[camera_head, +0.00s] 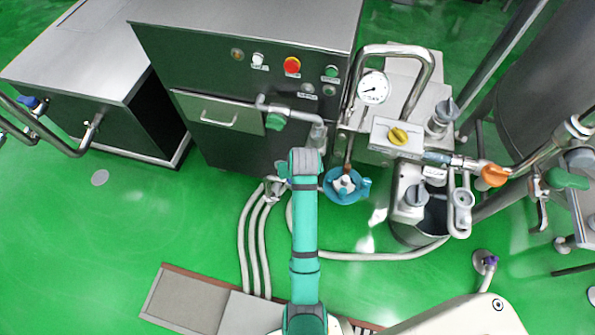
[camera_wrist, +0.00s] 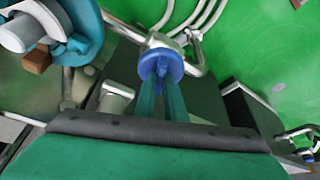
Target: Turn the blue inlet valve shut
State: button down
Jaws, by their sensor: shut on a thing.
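The blue valve handle (camera_wrist: 160,65) is in the upper middle of the wrist view, on a metal pipe fitting (camera_wrist: 168,41). It has a round blue collar and a narrow grip that runs down between my fingers. My gripper (camera_wrist: 161,92) is shut on this grip, with one teal finger on each side. In the head view my teal arm reaches forward to the front of the dark machine. There the arm hides the fingertips and most of the valve. How far the handle is turned I cannot tell.
A larger blue handwheel (camera_head: 345,186) is right of my arm; it also shows in the wrist view (camera_wrist: 88,35). A dark cabinet (camera_head: 245,85) with buttons stands behind. Metal pipes and a gauge (camera_head: 373,88) crowd the right. Hoses (camera_head: 255,245) lie on green floor, which is open at left.

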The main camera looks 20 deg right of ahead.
jog(key=m+h, duration=0.1)
jog(key=m, duration=0.3)
jog(key=shift+w+a+m+g+h, duration=0.1)
jog(key=shift+a+m+g+h, duration=0.05)
jog(key=shift+m+g+h, duration=0.25)
dwell(0.4)
jog(key=c, duration=1.8)
grip_release()
jog(key=shift+r, duration=0.1)
jog(key=v, duration=1)
jog(key=shift+s+a+r, duration=0.2)
jog(key=shift+r, duration=0.1)
